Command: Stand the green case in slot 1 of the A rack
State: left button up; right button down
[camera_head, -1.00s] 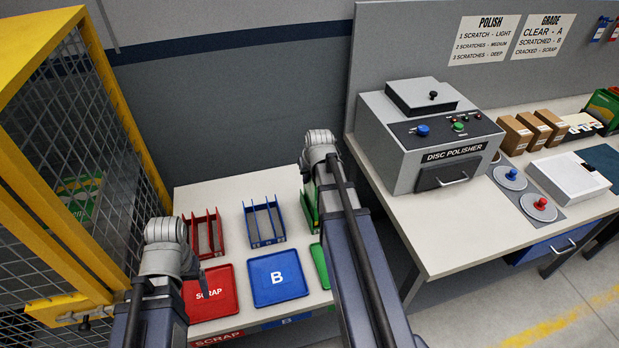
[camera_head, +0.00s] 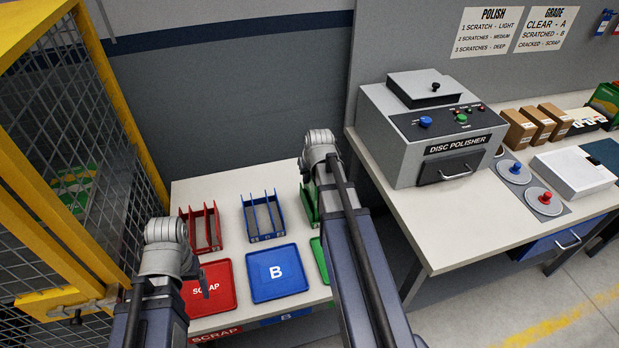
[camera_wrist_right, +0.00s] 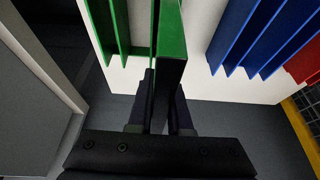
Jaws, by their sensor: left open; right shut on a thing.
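My right gripper (camera_wrist_right: 166,108) is shut on the green case (camera_wrist_right: 172,50), which stands on edge between its fingers in the right wrist view. The green A rack (camera_wrist_right: 118,40) shows its upright dividers just left of the case there. The case overlaps the rack's right part, and I cannot tell whether it is inside a slot. In the head view the A rack (camera_head: 308,205) is mostly hidden behind my right arm, and the right fingers and case are hidden. My left gripper (camera_head: 200,279) is open and empty near the red SCRAP tray.
A blue rack (camera_head: 264,236) and a red rack (camera_head: 203,246) stand left of the A rack. The SCRAP tray (camera_head: 224,292), blue B tray (camera_head: 290,284) and part of a green tray (camera_head: 320,262) lie in front. A disc polisher (camera_head: 425,135) stands right; a yellow cage (camera_head: 95,190) stands left.

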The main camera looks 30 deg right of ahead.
jog(key=shift+c, duration=1.8)
grip_release()
notch_tip(320, 180, up, 8)
jog(key=p, duration=0.8)
jog(key=shift+r, duration=0.1)
jog(key=shift+s, duration=0.1)
